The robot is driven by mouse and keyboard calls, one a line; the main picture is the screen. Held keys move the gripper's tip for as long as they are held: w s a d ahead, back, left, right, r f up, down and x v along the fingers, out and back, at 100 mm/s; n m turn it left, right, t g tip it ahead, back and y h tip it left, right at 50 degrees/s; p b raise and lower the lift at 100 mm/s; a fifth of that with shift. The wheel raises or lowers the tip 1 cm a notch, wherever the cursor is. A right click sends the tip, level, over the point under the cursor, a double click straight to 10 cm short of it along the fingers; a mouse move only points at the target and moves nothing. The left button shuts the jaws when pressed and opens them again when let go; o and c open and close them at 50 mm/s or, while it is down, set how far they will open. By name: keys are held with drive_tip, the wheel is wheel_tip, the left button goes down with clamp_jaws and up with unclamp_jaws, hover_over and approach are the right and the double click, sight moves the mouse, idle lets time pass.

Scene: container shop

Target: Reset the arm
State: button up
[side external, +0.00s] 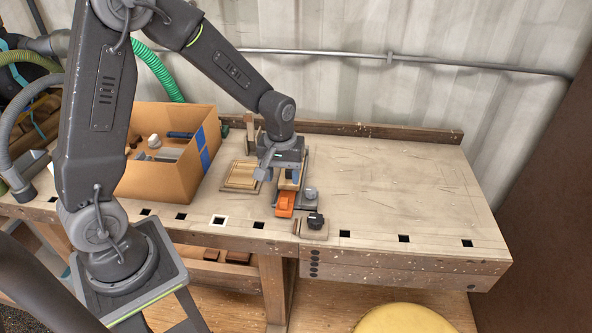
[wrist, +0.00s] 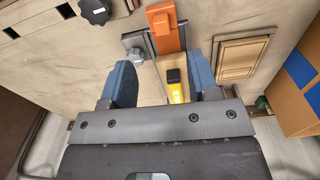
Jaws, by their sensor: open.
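My gripper (side external: 281,172) is over the middle of the workbench (side external: 400,180), pointing down. In the wrist view its two blue fingers (wrist: 163,84) are apart. Between them, farther down, a yellow and black object (wrist: 174,84) shows above a pale wooden piece; I cannot tell whether the fingers touch it. An orange block (side external: 285,203) sits just in front of my gripper on a dark fixture, and it also shows at the top of the wrist view (wrist: 164,25).
A cardboard box (side external: 170,180) with blue tape and several items inside stands left of my gripper. A framed wooden panel (side external: 241,177) lies between them. A black knob (side external: 315,220) is at the front edge. The right half of the bench is clear; a rail (side external: 370,131) runs along the back.

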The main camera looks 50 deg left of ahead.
drive_tip(key=s+d+r+m+t, duration=0.2)
drive_tip(key=s+r+m, duration=0.2)
drive_tip(key=s+r, duration=0.4)
drive_tip(key=s+d+r+m+t, duration=0.3)
drive_tip(key=s+r+m, duration=0.1)
drive_tip(key=s+r, duration=0.5)
drive_tip(key=shift+d+r, duration=0.3)
drive_tip(key=shift+r, duration=0.55)
